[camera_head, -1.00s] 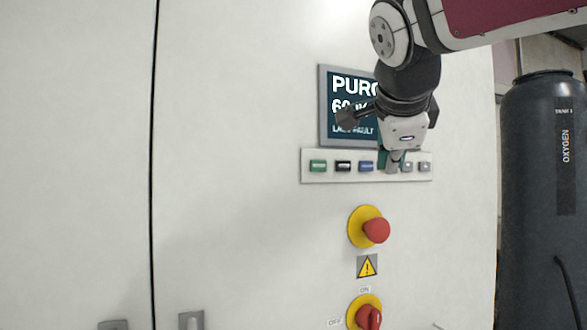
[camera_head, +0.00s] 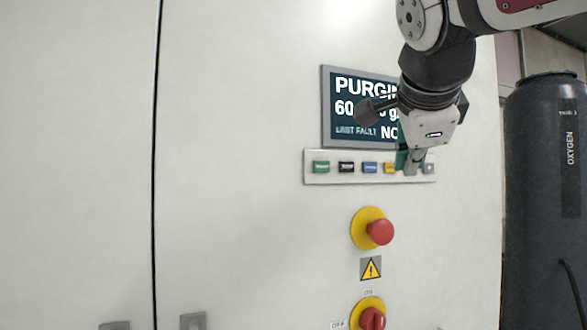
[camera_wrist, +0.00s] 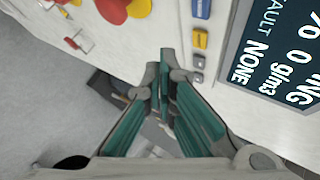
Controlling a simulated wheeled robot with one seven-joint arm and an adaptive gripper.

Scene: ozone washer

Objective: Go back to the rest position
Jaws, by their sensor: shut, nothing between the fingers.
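My gripper (camera_head: 408,168) is in front of the washer's control panel, over the right end of the button strip, and hides part of it. In the wrist view its teal-and-grey fingers (camera_wrist: 164,85) are together with nothing between them. The display (camera_head: 348,125) reads "PURGING" with "LAST FAULT NO..." partly hidden by my wrist; the wrist view shows "NONE" on the display (camera_wrist: 285,50). The button strip (camera_head: 329,178) carries green, black, blue and yellow buttons, and a grey one at the right end. Whether the fingers touch the panel cannot be told.
Below the strip are a red emergency stop (camera_head: 380,231) on a yellow disc, a warning sign (camera_head: 371,268) and a red rotary switch (camera_head: 372,319). A dark oxygen cylinder (camera_head: 540,210) stands at the right. The cabinet's left face (camera_head: 75,160) is clear of objects.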

